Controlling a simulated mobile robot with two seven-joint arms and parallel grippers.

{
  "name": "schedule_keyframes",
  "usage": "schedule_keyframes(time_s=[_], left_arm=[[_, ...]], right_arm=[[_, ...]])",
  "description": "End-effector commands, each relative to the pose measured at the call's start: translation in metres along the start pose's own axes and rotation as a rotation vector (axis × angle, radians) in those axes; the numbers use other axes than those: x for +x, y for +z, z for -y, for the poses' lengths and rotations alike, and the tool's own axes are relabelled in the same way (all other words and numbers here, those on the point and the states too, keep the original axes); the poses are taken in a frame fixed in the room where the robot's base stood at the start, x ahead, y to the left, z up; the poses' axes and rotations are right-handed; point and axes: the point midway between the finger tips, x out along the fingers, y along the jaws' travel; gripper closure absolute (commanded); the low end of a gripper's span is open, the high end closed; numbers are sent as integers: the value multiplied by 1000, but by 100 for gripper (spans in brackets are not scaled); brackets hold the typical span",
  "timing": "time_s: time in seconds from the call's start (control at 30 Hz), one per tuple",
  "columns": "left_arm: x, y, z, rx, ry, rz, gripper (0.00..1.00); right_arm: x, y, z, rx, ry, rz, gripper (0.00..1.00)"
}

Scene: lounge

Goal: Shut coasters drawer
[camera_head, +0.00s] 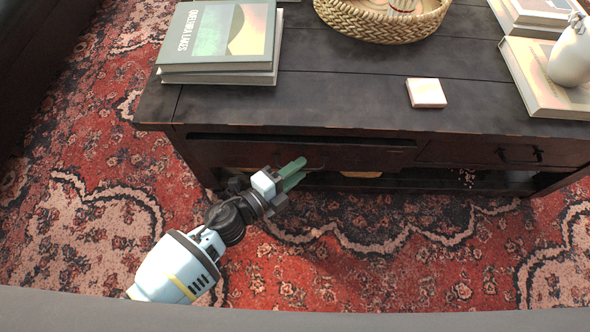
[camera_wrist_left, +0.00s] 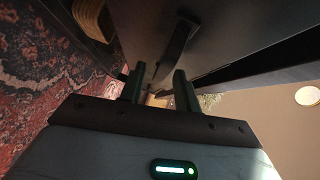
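The coffee table's left drawer (camera_head: 365,157) has a dark wooden front below the tabletop. A dark gap runs along its top edge, so it looks slightly open; its inside is too dark to see. My left gripper (camera_head: 296,172) is in front of the left part of this drawer, with its green fingers pointing at it. In the left wrist view its fingers (camera_wrist_left: 158,88) are apart with nothing between them. A dark handle (camera_wrist_left: 178,42) on a dark front shows just beyond them; I cannot tell whether they touch it. My right gripper is not in view.
The tabletop (camera_head: 330,100) holds stacked books (camera_head: 222,45), a woven basket (camera_head: 385,25), a pale square coaster (camera_head: 426,93) and a white vase (camera_head: 572,55) on a book. A second drawer (camera_head: 490,153) at right looks flush. The patterned rug (camera_head: 340,265) in front is clear.

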Motion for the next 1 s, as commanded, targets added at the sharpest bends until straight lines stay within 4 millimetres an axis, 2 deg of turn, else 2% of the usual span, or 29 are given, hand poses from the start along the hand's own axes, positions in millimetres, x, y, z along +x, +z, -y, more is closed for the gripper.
schedule_keyframes(time_s=[0.07, 0.3, 0.6, 0.9, 1.0], left_arm=[[0, 0, 0, 0, 0, 0, 70], [0, 0, 0, 0, 0, 0, 100], [1, 1, 0, 0, 0, 0, 100], [26, 25, 7, 1, 0, 0, 100], [28, 28, 7, 0, 1, 1, 100]], right_arm=[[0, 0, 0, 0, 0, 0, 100], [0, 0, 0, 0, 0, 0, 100], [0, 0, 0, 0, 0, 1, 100], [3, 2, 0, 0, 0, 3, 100], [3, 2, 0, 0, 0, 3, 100]])
